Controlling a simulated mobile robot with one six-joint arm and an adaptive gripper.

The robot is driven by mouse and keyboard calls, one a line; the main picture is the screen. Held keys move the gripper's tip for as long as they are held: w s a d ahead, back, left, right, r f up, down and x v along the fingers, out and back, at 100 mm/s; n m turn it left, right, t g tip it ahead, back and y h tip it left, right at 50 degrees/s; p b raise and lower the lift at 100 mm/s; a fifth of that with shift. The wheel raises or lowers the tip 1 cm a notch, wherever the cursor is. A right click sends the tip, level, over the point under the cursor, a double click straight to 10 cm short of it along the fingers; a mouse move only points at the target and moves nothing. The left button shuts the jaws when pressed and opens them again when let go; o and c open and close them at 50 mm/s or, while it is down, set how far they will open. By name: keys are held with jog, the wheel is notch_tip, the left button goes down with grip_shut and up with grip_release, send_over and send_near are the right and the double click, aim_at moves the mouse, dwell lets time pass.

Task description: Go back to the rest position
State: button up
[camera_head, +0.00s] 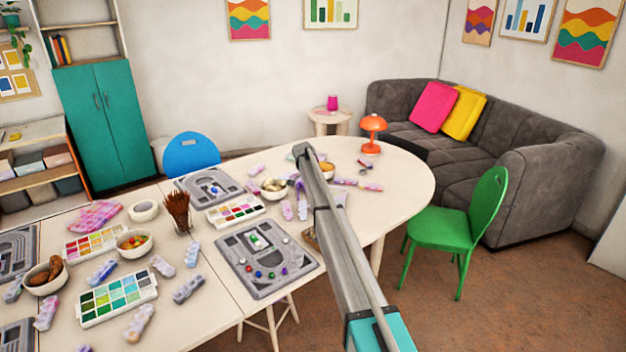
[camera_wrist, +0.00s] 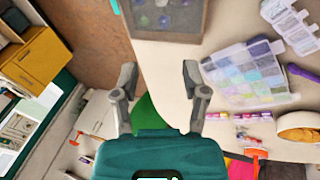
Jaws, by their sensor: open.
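My gripper (camera_wrist: 159,80) shows in the wrist view with its two grey fingers apart and nothing between them. Beyond the fingers are the table's edge, the floor and a green patch. In the head view my arm reaches up from the lower right across the table's right part; I cannot make out the fingers there. A grey bead board (camera_head: 263,262) with several coloured beads lies left of my arm. Another grey board (camera_head: 209,187) lies farther back. In the wrist view a dark tray (camera_wrist: 181,37) with round pieces sits at the top, apart from the fingers.
A clear compartment box (camera_wrist: 250,75) and a bowl (camera_wrist: 298,121) are right of the fingers in the wrist view. The white table (camera_head: 395,180) also holds paint palettes, a brush cup (camera_head: 180,215) and an orange lamp (camera_head: 372,130). A green chair (camera_head: 450,228) stands at right.

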jog(key=s+d+n+y, duration=0.1)
jog(key=s+d+n, duration=0.2)
jog(key=s, duration=1.6)
jog(key=s+d+n+t+y, duration=0.1)
jog(key=s+d+n, duration=0.3)
jog(key=s, duration=1.5)
jog(key=s+d+f+n+t+y, duration=0.1)
jog(key=s+d+n, duration=0.2)
jog(key=s, duration=1.6)
jog(key=shift+s+d+n, duration=0.15)
jog(key=shift+s+n, duration=0.1)
jog(key=shift+n, duration=0.45)
